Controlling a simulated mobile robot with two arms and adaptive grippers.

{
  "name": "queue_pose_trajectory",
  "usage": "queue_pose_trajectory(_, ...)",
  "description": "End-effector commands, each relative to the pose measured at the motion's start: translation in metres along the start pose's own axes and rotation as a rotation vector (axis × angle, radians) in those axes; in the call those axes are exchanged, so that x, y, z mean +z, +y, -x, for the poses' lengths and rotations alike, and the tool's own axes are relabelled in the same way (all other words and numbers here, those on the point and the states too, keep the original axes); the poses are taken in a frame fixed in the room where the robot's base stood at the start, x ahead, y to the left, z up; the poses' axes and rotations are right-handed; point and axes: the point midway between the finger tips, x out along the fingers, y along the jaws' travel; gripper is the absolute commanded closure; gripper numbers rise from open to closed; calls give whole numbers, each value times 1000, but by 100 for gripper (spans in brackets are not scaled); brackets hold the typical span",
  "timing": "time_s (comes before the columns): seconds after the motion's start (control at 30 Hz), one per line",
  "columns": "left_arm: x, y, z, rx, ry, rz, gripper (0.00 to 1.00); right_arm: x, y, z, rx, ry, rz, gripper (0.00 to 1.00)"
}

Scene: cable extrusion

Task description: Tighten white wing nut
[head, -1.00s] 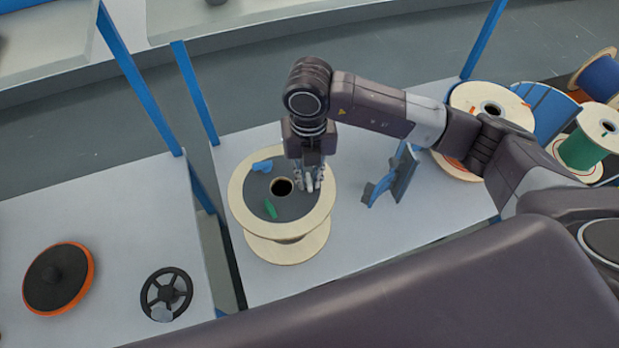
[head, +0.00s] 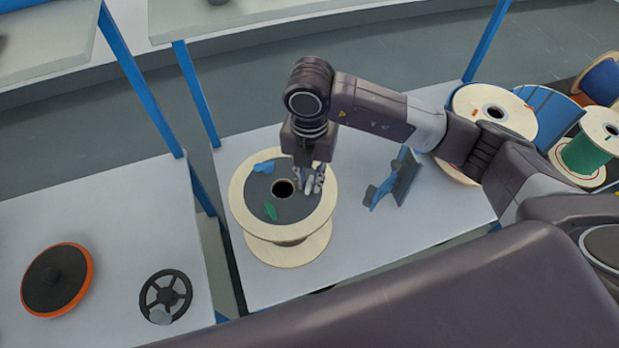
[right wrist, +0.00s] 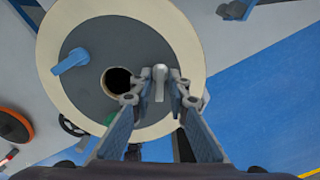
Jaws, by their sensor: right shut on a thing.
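The white wing nut (right wrist: 159,78) sits on the dark grey disc (head: 283,209) of a wooden spool, right of the central hole. Its raised wing stands between the fingertips of my right gripper (right wrist: 160,90) in the right wrist view. My right gripper (head: 311,182) points down over the spool in the head view, shut on the wing nut, and its fingers hide most of the nut there. A blue wing nut (head: 264,167) and a green wing nut (head: 270,211) sit on the same disc. My left gripper is not in view.
The spool's pale flange (head: 243,215) rests on a grey table (head: 350,235). A blue and grey bracket (head: 395,185) stands to its right. An orange-rimmed disc (head: 57,280) and a black handwheel (head: 165,294) lie on the left table. Cable spools (head: 584,152) stand at the right.

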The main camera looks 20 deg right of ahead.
Motion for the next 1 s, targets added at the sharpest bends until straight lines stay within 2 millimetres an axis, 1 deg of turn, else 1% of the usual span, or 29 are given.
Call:
queue_pose_trajectory(0.17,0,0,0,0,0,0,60,1,0,0,1,-3,-2,100)
queue_pose_trajectory(0.2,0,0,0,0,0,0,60,1,0,0,1,-3,-2,82)
queue_pose_trajectory(0.3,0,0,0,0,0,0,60,1,0,0,1,-3,-1,70)
queue_pose_trajectory(0.57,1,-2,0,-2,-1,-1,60,1,0,0,1,-2,0,69)
queue_pose_trajectory(0.67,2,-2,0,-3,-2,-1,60,1,1,5,2,-2,0,69)
queue_pose_trajectory(0.77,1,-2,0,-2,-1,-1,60,1,1,16,4,-4,0,69)
queue_pose_trajectory(0.87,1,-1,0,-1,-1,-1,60,2,1,36,6,-6,1,69)
queue_pose_trajectory(1.0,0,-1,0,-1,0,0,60,2,2,69,6,-6,1,69)
